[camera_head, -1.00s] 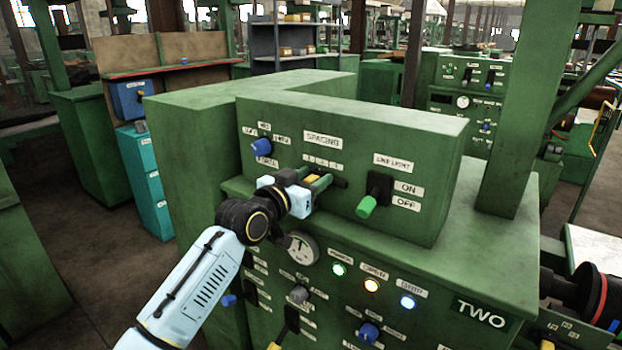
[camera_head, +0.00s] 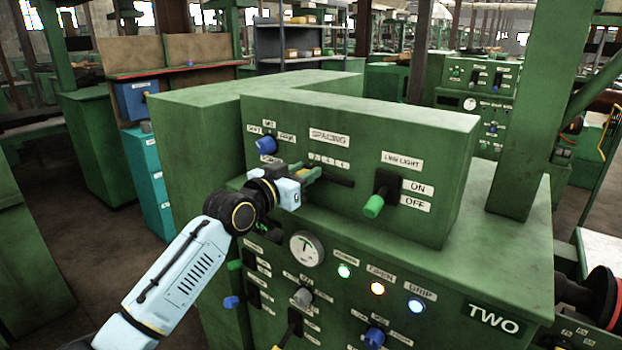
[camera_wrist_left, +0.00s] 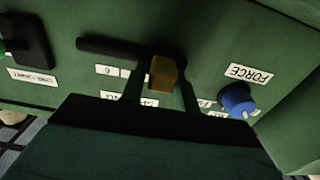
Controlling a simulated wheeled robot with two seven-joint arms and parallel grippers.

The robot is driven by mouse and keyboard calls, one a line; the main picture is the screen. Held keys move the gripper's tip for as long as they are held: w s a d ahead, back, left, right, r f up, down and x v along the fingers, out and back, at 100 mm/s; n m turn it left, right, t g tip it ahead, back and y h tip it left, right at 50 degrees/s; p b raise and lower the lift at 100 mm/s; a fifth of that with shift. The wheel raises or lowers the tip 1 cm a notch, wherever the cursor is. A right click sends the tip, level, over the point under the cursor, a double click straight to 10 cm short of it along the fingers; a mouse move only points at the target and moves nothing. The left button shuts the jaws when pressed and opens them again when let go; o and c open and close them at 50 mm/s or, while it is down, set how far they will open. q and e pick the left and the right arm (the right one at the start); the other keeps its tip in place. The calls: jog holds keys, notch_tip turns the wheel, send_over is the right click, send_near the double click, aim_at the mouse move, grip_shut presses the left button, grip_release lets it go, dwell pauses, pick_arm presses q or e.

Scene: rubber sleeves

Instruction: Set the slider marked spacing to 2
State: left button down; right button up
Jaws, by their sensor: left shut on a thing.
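The SPACING slider is a dark horizontal slot (camera_head: 335,179) on the green panel, below the SPACING label (camera_head: 329,137). Its yellow knob (camera_wrist_left: 163,72) sits between the green fingers of my left gripper (camera_head: 309,175); the gripper is shut on it. In the head view the knob is mostly hidden, and the bare slot runs to its right. In the wrist view, turned over, the slot (camera_wrist_left: 115,46) runs left from the knob, which is near the slot's right end. Small number labels (camera_head: 329,161) sit above the slot; the exact mark at the knob is unclear. My right gripper is not seen.
A blue knob (camera_head: 266,145) is left of the slider; it also shows in the wrist view (camera_wrist_left: 237,100). A line-light switch with a green tip (camera_head: 373,206) is to the right. Below are a dial (camera_head: 306,248), lit lamps and more knobs.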

pick_arm(q)
jog(key=shift+w+a, duration=0.1)
jog(key=shift+a, duration=0.1)
jog(key=c, duration=1.2)
grip_release()
jog(key=shift+a, duration=0.1)
jog(key=v, duration=1.3)
jog(key=shift+b, duration=0.45)
